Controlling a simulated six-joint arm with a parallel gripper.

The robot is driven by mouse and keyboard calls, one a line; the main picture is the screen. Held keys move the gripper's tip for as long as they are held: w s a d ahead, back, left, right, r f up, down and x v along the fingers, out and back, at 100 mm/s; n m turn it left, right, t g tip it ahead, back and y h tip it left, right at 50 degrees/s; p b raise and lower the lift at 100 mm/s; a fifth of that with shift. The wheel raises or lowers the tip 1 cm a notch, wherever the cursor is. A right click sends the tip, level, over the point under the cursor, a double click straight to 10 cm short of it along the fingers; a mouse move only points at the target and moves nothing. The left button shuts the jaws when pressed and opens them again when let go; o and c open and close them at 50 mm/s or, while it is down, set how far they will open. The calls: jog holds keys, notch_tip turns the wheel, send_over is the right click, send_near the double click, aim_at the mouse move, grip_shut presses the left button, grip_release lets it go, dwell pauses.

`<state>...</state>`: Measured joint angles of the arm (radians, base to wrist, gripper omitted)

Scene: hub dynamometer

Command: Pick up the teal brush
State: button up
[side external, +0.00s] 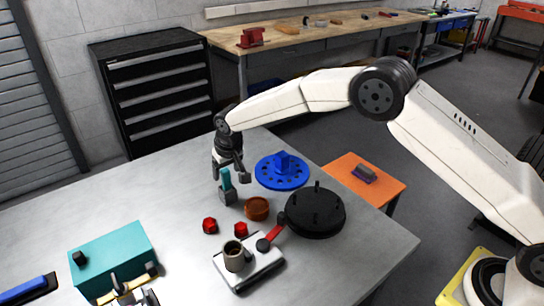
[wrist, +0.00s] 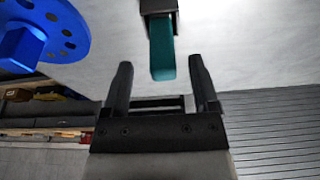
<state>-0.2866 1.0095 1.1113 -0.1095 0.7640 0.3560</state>
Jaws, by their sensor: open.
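The teal brush (side external: 226,180) stands upright on the grey table (side external: 150,205), its teal handle up and a grey part at its foot. In the wrist view, the teal handle (wrist: 162,50) points toward my gripper, with the dark part beyond it. My gripper (side external: 229,170) is right above the brush, pointing down. In the wrist view, my gripper (wrist: 160,64) is open, and the handle's end shows between the two fingertips with a gap on each side. I cannot tell how deep the handle reaches between them.
A blue hub with a drilled flange (side external: 282,174) lies right of the brush, and a brown bowl-like part (side external: 257,208) stands close by. A black disc with studs (side external: 315,213), red nuts (side external: 210,225) and a scale-like block with a cup (side external: 250,262) are nearer.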

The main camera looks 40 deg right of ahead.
aim_at(225, 177)
jog(key=shift+x, duration=1.9)
jog(key=shift+a, duration=0.15)
jog(key=shift+r, duration=0.1)
grip_shut()
